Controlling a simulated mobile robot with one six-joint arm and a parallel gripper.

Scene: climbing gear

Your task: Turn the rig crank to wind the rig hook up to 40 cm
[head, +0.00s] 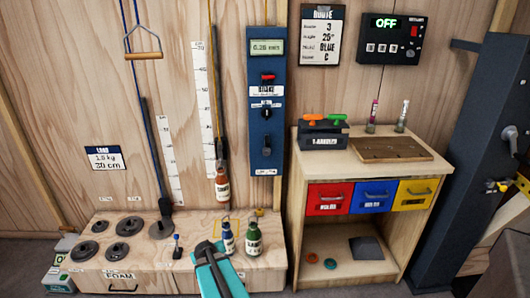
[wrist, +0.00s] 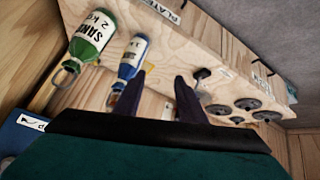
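A yellow cord (head: 213,60) hangs at the middle of the wooden wall. A red bottle (head: 222,187) hangs low on it; the hook itself is too small to make out. A white scale (head: 205,105) runs beside the cord. A blue panel (head: 266,110) to the right has a small display, a red switch and dark controls; I cannot tell for sure which part is the crank. My gripper (head: 207,248) is low in front of the bench, below the bottle. In the wrist view its two fingers (wrist: 158,85) are apart with nothing between them.
A blue bottle (head: 228,239) and a green bottle (head: 253,238) stand close to my gripper. Dark weight discs (head: 88,250) lie on the low bench at left. A cabinet (head: 350,250) with coloured drawers stands at right. A wooden bar (head: 143,55) hangs on a blue cord.

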